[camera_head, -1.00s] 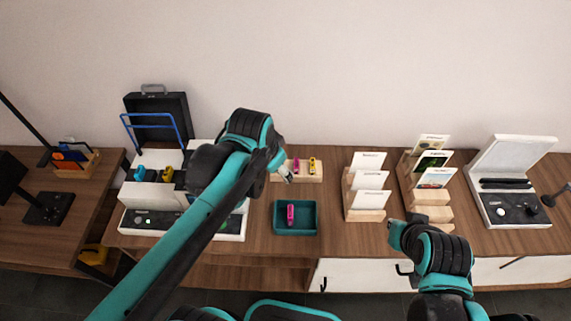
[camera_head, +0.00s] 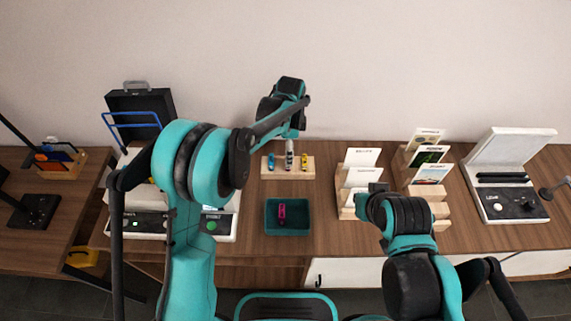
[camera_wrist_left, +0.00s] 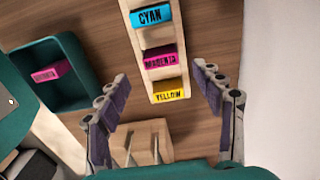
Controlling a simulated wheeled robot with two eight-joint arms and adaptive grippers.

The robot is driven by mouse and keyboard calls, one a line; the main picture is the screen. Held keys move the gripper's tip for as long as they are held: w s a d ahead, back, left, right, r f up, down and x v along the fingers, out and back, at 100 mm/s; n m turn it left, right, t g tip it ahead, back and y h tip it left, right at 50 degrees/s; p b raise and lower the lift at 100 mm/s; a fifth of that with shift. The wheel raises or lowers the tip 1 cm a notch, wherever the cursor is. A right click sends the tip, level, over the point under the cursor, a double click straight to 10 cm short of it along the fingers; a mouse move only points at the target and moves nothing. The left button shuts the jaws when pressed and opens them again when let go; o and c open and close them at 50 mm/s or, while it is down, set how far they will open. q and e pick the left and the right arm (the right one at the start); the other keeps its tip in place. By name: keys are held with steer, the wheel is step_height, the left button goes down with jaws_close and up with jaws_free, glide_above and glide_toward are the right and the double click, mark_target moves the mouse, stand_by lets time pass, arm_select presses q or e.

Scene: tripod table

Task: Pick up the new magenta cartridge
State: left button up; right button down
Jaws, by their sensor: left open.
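The wooden cartridge holder (camera_head: 287,174) stands at the back of the table and holds a cyan (camera_head: 271,161) and a yellow cartridge (camera_head: 305,160). My left gripper (camera_head: 289,158) is over its middle and hides the slot between them. In the left wrist view a magenta cartridge (camera_wrist_left: 160,60) sits between the cyan (camera_wrist_left: 152,17) and yellow (camera_wrist_left: 170,93) ones. The open, empty left fingers (camera_wrist_left: 160,75) lie on either side, apart from it. Another magenta cartridge (camera_head: 282,214) lies in the teal tray (camera_head: 305,231). My right arm is over the table's front; its fingers are hidden.
Wooden card stands (camera_head: 349,210) are right of the holder; one also shows low in the left wrist view (camera_wrist_left: 150,142). A white printer (camera_head: 225,226) stands left, partly behind my arm. A white open-lidded device (camera_head: 518,175) is far right. The wall is close behind the holder.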

arm_select(q)
steer(key=f, duration=0.2)
steer(key=f+b, duration=0.1)
steer(key=f, duration=0.1)
steer(key=f+b, duration=0.1)
steer(key=f, duration=0.1)
steer(key=shift+w+a, duration=0.1)
steer(key=shift+a, duration=0.15)
steer(key=shift+r, duration=0.1)
steer(key=c, duration=1.1)
